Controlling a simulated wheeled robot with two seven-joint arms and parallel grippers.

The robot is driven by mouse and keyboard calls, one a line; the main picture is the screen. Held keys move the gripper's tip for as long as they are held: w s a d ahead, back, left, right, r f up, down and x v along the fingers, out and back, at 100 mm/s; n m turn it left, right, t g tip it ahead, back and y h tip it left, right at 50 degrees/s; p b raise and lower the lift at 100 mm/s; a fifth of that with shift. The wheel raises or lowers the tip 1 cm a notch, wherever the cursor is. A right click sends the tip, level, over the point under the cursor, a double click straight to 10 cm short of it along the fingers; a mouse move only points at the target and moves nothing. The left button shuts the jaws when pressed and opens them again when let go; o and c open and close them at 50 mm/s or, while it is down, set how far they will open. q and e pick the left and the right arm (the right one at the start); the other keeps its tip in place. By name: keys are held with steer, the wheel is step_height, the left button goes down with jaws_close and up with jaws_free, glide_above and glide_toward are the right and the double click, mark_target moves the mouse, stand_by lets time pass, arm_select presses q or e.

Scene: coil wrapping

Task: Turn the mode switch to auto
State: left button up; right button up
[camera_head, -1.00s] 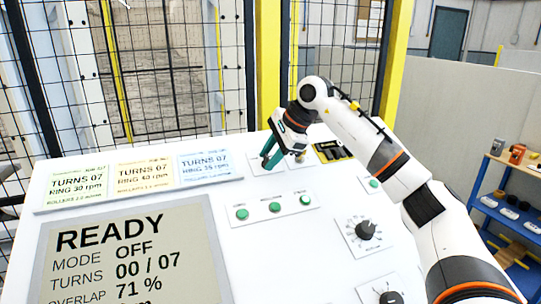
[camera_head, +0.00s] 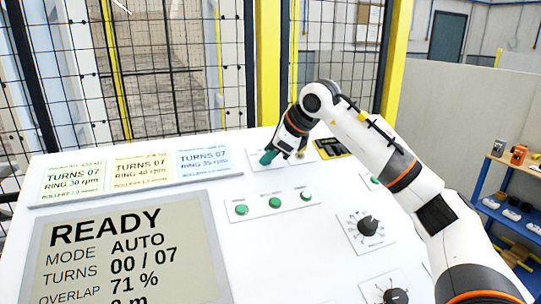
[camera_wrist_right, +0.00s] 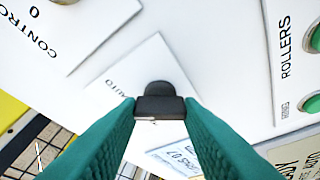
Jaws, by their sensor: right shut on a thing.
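The mode switch (camera_wrist_right: 158,95) is a black knob on a white plate with the word AUTO beside it in the right wrist view. My right gripper (camera_wrist_right: 158,112) is shut on the knob, with its green fingers on either side. In the head view my right gripper (camera_head: 272,156) is at the back of the white console and hides the knob. The large display (camera_head: 130,255) reads READY, MODE AUTO, TURNS 00 / 07 and OVERLAP 71 %. My left gripper is not in view.
Three job cards (camera_head: 142,171) lie along the console's back left. Several green buttons (camera_head: 274,203) and a black dial (camera_head: 368,226) are nearer the front. A wire-mesh fence with yellow posts (camera_head: 268,70) stands behind. A blue shelf (camera_head: 500,205) is at the right.

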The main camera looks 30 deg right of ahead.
steer(key=shift+m+h+b, duration=0.3)
steer(key=shift+m+h, duration=0.1)
steer(key=shift+m, duration=0.7)
steer(key=o, duration=1)
steer(key=b+v, duration=0.1)
steer(key=v, duration=1.1)
steer(key=shift+s+f, duration=0.15)
steer(key=shift+s, duration=0.1)
